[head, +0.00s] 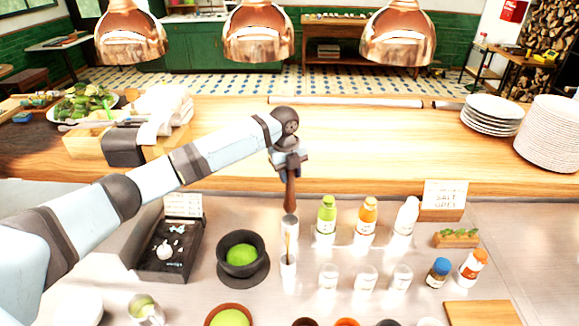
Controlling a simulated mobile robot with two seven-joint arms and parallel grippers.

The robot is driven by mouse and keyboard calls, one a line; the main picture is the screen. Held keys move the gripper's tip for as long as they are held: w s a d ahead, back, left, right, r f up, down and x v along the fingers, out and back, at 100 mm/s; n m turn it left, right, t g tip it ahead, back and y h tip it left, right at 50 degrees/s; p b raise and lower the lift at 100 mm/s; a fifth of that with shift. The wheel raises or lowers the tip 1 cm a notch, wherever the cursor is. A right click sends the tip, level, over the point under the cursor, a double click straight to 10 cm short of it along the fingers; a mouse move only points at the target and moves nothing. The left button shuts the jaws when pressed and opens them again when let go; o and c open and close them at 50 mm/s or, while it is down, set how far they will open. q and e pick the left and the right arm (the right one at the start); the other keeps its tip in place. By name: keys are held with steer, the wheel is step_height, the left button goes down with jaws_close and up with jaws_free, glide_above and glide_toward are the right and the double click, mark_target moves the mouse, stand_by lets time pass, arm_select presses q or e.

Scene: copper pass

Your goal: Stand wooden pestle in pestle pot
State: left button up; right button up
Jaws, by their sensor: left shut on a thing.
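My left gripper (289,166) is shut on the brown wooden pestle (290,194), which hangs upright below it in the head view. A narrow pale metal cylinder (291,229), which looks like the pestle pot, stands directly below. The pestle's lower end meets the pot's rim in the picture. I cannot tell whether it is inside the pot or just above or behind it. My right gripper is not in view.
A small white cup (288,270) stands just in front of the pot. A dark mortar with green paste (241,252) is to the left. Green (326,215), orange (366,217) and white (405,217) bottles stand to the right.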

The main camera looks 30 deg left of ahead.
mark_target(290, 195)
arm_select(q)
step_height(290, 195, down, 2)
steer(key=shift+f, duration=1.5)
steer(key=shift+f+b, duration=0.35)
steer(key=shift+f, duration=1.35)
